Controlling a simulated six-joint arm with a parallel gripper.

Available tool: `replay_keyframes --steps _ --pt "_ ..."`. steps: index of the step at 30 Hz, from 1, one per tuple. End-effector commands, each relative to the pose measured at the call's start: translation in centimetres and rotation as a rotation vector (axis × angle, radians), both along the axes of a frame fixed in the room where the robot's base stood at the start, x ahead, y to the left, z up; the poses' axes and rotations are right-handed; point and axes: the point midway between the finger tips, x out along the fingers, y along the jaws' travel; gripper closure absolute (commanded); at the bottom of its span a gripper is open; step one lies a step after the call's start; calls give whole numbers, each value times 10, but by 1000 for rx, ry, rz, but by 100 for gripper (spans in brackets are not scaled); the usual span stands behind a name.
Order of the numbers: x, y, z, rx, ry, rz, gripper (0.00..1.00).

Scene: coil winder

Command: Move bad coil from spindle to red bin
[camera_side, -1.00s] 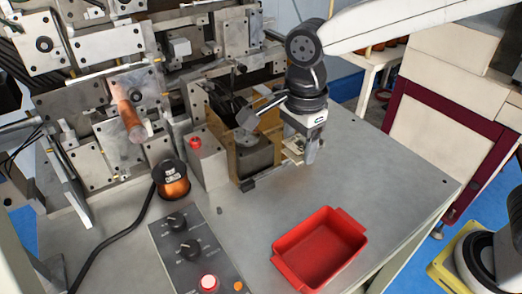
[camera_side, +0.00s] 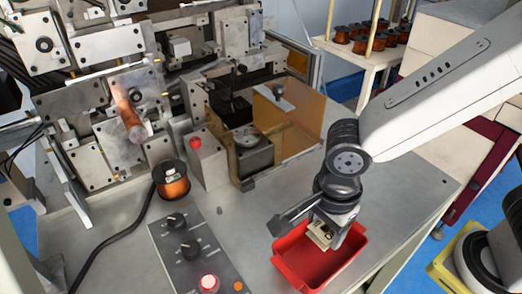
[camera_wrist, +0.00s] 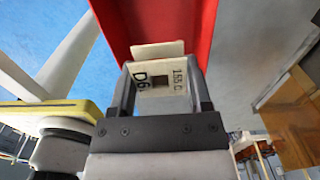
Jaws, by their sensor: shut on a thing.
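My gripper (camera_side: 322,242) points down over the red bin (camera_side: 290,272) in the side view. It is shut on a small pale, cream-coloured coil (camera_side: 318,233). In the wrist view the coil (camera_wrist: 162,97) sits between the two fingers, with dark printed marks on its flanges. The red bin (camera_wrist: 150,22) shows behind it there. The bin's far left part is hidden by my gripper in the side view; its visible floor is empty. The spindle area (camera_side: 247,138) in the amber-guarded station, with a round grey disc, shows no coil.
A control panel (camera_side: 193,250) with knobs and a lit red button lies left of the bin. A copper spool (camera_side: 171,182) stands behind it. An amber guard (camera_side: 300,125) stands at the station's right. A rack of copper spools (camera_side: 372,38) is at the back. The table around the bin is clear.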

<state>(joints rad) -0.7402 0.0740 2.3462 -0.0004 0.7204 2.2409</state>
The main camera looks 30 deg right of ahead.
Motion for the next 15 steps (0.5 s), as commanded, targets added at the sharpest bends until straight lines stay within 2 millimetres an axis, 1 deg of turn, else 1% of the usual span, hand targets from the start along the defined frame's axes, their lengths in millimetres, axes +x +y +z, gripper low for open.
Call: replay_keyframes --steps 6,9,15 --pt "0 -1 -24 -3 3 0 91" --pt "0 0 -33 -2 3 0 91" --pt "0 0 -38 0 0 0 91"
